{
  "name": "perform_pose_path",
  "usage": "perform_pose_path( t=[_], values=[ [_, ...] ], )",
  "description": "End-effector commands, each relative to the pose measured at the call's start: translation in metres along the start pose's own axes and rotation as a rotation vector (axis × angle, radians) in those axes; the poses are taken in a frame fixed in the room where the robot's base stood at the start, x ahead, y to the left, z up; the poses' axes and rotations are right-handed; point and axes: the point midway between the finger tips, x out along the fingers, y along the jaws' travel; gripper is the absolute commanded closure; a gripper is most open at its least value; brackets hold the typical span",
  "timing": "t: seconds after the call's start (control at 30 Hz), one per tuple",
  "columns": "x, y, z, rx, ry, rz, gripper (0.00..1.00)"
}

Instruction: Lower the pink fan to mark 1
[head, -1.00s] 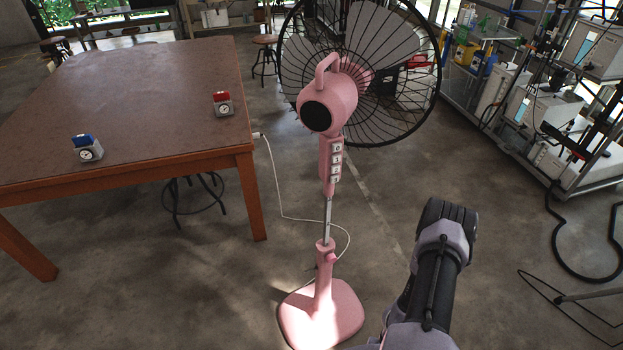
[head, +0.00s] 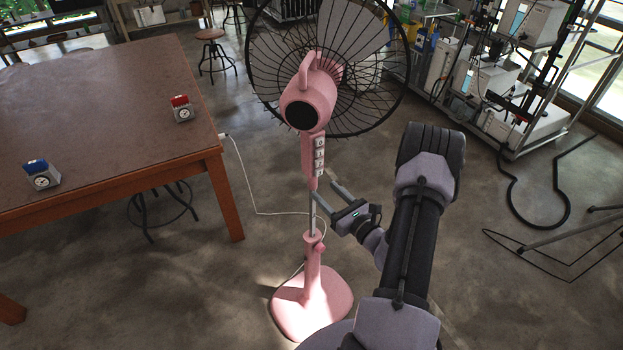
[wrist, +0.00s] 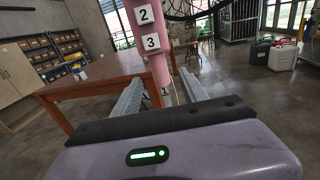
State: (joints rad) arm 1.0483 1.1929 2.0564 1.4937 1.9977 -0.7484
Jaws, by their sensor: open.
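The pink fan (head: 308,104) stands upright on its round-cornered base (head: 311,304). Its pink upper column carries white numbered plates (head: 319,155); the wrist view shows plates 2 (wrist: 144,15) and 3 (wrist: 151,42). A bare metal pole (head: 312,213) shows between the upper column and the pink lower sleeve, which has a pink knob (head: 320,247). My gripper (head: 322,189) is open at the pole, just below the upper column. In the wrist view its fingers (wrist: 160,77) appear on either side of the column's lower end; I cannot tell whether they touch it.
A brown table (head: 110,125) stands left of the fan, with a blue-topped timer (head: 41,175) and a red-topped timer (head: 182,109). A white cord (head: 247,185) runs from the table edge to the fan. Equipment racks (head: 490,85) and a black hose (head: 511,195) lie right.

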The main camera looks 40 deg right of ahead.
Motion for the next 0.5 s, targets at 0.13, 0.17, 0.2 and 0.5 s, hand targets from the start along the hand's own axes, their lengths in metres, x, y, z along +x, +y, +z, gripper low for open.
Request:
perform_pose_path(
  t=[0.13,0.17,0.2,0.5],
  values=[
    [0.021,0.001,0.001,-0.003,0.000,0.003,0.49],
    [0.026,0.001,0.001,-0.003,0.000,0.004,0.49],
    [0.031,0.001,0.001,-0.002,-0.001,0.003,0.49],
    [0.054,0.001,-0.001,-0.002,0.001,0.002,0.49]
  ],
)
